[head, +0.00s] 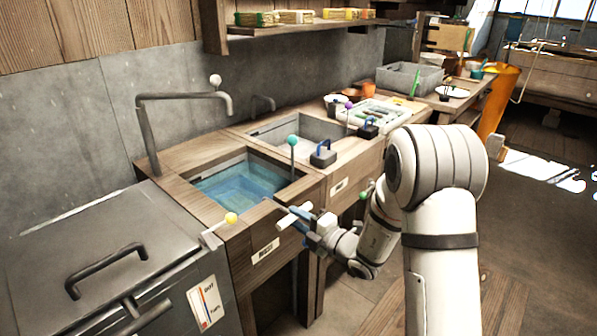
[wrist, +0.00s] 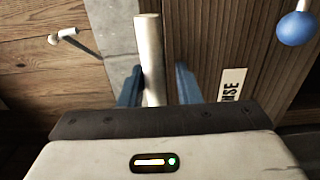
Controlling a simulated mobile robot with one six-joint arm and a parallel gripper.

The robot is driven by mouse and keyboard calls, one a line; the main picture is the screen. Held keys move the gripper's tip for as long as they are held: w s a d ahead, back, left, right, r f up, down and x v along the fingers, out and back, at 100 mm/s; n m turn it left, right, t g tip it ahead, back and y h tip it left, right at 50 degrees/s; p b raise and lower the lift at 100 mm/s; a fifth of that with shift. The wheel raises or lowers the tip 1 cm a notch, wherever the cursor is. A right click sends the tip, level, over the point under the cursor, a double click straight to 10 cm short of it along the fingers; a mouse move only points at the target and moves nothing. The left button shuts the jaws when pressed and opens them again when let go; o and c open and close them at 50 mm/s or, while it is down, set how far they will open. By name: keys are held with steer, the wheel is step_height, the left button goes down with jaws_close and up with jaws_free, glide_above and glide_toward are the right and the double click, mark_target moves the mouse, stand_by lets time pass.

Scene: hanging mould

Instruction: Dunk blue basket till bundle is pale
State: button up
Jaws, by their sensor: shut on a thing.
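My gripper (head: 301,220) is in front of the near sink's wooden front, its blue fingers shut on a pale rod (head: 289,217). In the wrist view the rod (wrist: 151,62) stands between the fingers (wrist: 158,85); I cannot tell what it belongs to. The near sink (head: 202,176) holds blue liquid. I cannot make out a blue basket or a bundle in it. A dark block with a blue loop handle (head: 323,153) sits on the ledge between the sinks, and a similar one (head: 368,129) stands farther back.
A lidded grey metal unit (head: 105,235) stands at the left. A curved tap (head: 150,130) rises behind the near sink. A second sink (head: 300,130) lies beyond it. Levers with a yellow knob (head: 231,218) and a teal knob (head: 293,140) stick up nearby. Floor at right is open.

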steer(key=shift+o, duration=0.6)
steer(key=shift+s+f, duration=0.15)
steer(key=shift+f, duration=0.5)
steer(key=shift+r, duration=0.1)
step_height(320, 180, up, 16)
steer(key=p, duration=1.3)
steer(key=shift+c, duration=1.3)
steer(key=shift+w, duration=0.2)
